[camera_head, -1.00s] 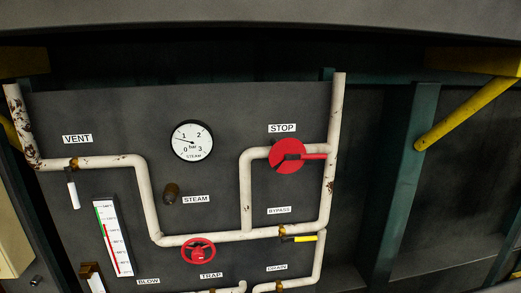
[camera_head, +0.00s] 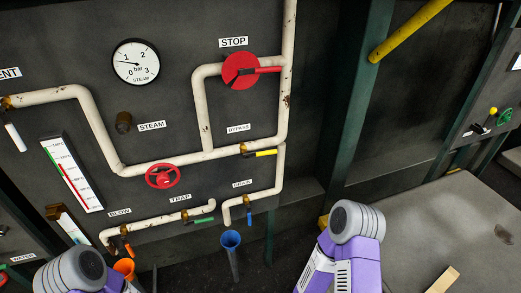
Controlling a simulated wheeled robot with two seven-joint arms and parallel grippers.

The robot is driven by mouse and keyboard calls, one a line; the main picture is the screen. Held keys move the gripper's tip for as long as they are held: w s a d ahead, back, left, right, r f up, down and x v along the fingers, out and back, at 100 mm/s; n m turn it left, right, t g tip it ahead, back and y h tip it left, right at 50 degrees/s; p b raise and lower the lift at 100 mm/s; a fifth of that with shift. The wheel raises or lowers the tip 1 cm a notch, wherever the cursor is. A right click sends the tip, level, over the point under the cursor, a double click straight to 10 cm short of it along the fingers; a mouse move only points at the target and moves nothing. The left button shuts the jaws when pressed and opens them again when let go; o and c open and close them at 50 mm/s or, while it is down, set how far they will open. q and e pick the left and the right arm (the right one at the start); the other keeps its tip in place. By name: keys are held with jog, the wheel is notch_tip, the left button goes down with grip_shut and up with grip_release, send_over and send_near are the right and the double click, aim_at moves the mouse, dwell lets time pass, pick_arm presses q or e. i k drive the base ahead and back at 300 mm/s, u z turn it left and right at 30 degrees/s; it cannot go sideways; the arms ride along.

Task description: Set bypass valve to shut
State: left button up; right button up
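The bypass valve is the small brass valve (camera_head: 243,148) on the white pipe, below the BYPASS label (camera_head: 238,128). Its yellow lever (camera_head: 263,153) points right, roughly along the lower horizontal pipe, and crosses in front of the pipe bend. No gripper touches the lever. Purple and grey links of my arms show at the lower left and lower right. Both grippers are out of view.
A red STOP disc (camera_head: 240,71) with a red lever sits above the bypass. A red handwheel (camera_head: 162,176) is left of it. The DRAIN valve's blue lever (camera_head: 248,217) hangs below. A blue funnel (camera_head: 231,240) stands underneath. A grey table (camera_head: 440,225) is at right.

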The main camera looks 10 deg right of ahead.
aim_at(257, 154)
jog(key=u, duration=0.5)
jog(key=k, duration=0.6)
jog(key=u, duration=0.85)
jog(key=i, duration=0.6)
jog(key=z, duration=0.65)
jog(key=i, duration=0.6)
jog(key=z, duration=0.65)
